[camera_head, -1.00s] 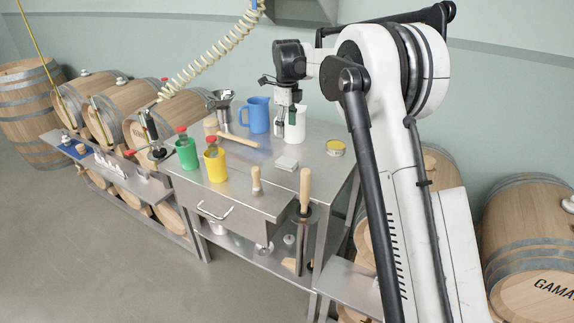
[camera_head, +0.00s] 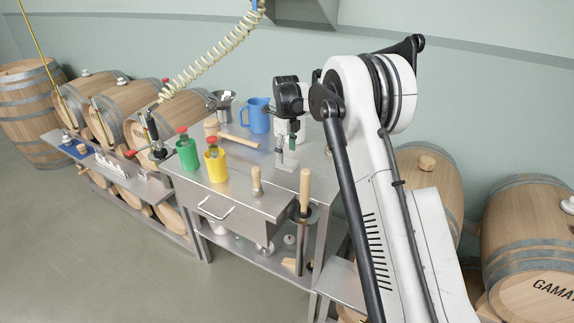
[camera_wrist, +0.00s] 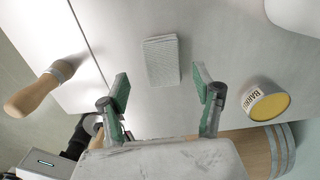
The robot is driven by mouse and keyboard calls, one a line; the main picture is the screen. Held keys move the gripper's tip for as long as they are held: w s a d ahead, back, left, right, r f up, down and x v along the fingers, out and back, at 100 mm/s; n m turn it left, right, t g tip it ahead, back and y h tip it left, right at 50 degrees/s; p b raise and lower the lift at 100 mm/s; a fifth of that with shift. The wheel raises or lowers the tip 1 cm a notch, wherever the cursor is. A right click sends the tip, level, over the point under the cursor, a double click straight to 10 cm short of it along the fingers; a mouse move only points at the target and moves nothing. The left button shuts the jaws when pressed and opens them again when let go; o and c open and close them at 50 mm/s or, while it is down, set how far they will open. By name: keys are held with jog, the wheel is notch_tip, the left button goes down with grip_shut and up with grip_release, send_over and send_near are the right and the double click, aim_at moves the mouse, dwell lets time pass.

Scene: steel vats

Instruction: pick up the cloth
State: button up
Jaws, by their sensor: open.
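The cloth (camera_wrist: 162,61) is a small folded pale grey, ribbed piece lying flat on the steel table top. It also shows in the head view (camera_head: 286,164), partly covered by my gripper. My gripper (camera_wrist: 160,82) is open, with its two green-padded fingers spread and nothing between them. In the head view my gripper (camera_head: 285,153) points down just over the cloth. In the wrist view the cloth lies beyond the fingertips, roughly centred between them. I cannot tell the exact height left between the fingers and the cloth.
A yellow-topped tin (camera_wrist: 266,103) stands right of the cloth, and a wooden-handled tool (camera_wrist: 42,89) is to the left.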

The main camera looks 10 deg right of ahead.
aim_at(287, 161)
jog(key=f, duration=0.4)
jog(key=shift+w+d+f+p, duration=0.2)
jog(key=shift+f+p, duration=0.1)
jog(key=shift+f, duration=0.1)
jog(key=shift+s, duration=0.1)
jog(key=c, duration=1.3)
jog(key=shift+r, duration=0.1)
jog(key=shift+r, duration=0.45)
notch_tip(287, 161, up, 3)
jog(key=shift+f, duration=0.2)
jog(key=s+a+r, duration=0.1)
jog(key=a+r, duration=0.1)
jog(key=a, duration=0.1)
jog(key=s+a+r+b, duration=0.1)
jog(key=s+a+r, duration=0.1)
jog(key=a+r, duration=0.1)
jog(key=s+a+r, duration=0.2)
jog(key=a, duration=0.2)
jog(key=shift+s+a+r, duration=0.2)
jog(key=shift+s, duration=0.05)
